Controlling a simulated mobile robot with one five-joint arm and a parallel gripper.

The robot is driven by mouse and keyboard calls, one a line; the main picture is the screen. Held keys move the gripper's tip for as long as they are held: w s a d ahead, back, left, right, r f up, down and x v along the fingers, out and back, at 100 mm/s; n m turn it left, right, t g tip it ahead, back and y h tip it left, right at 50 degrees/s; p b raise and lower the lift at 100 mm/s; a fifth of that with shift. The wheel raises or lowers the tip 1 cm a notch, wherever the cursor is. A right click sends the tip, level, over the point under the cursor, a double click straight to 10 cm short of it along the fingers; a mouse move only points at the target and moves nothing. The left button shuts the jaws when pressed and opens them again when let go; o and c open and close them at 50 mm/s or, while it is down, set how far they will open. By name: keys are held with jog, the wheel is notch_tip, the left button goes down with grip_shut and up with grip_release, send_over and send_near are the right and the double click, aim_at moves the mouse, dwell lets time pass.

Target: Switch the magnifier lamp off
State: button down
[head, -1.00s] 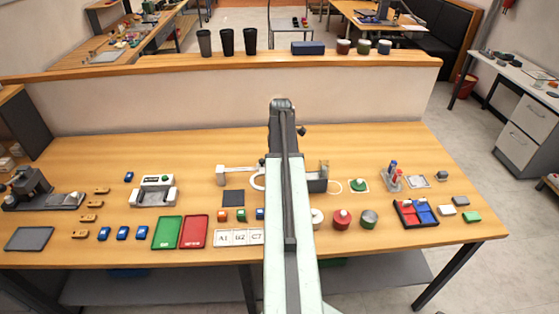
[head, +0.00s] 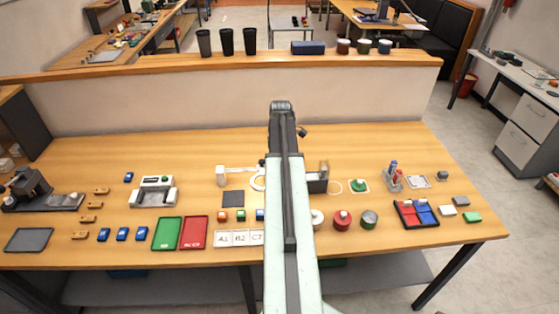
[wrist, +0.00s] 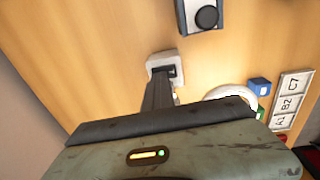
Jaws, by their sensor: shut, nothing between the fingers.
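The magnifier lamp (head: 222,178) stands mid-table in the head view, left of my arm, with its white ring (head: 257,183) partly hidden by the arm. In the wrist view the white ring (wrist: 238,93) shows behind my gripper's body. A small white square plate with a dark switch (wrist: 163,60) lies on the table beyond my fingers; it is hidden in the head view. My gripper (wrist: 164,82) is shut and empty, its dark fingertips at the near edge of the switch. I cannot tell whether they touch it. I cannot tell whether the lamp is lit.
A grey box with a black round knob (wrist: 207,17) is just beyond the switch. Small cubes (wrist: 262,86) and the A1, B2, C7 tray (wrist: 293,95) lie to the right. Bare tabletop is left of the switch. Green and red trays (head: 167,233) are at the front left.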

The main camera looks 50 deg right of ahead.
jog(key=shift+s+a+f, duration=0.15)
jog(key=shift+s+a, duration=0.05)
jog(key=shift+s, duration=0.25)
jog(key=shift+s+a+f, duration=0.15)
jog(key=shift+s+a, duration=0.05)
jog(key=shift+s, duration=0.2)
notch_tip(320, 180, up, 15)
jog(key=w+p, duration=0.1)
jog(key=p, duration=1.4)
jog(key=shift+d+f, duration=0.15)
jog(key=shift+d, duration=0.05)
jog(key=shift+w+f, duration=0.1)
jog(key=shift+w, duration=0.1)
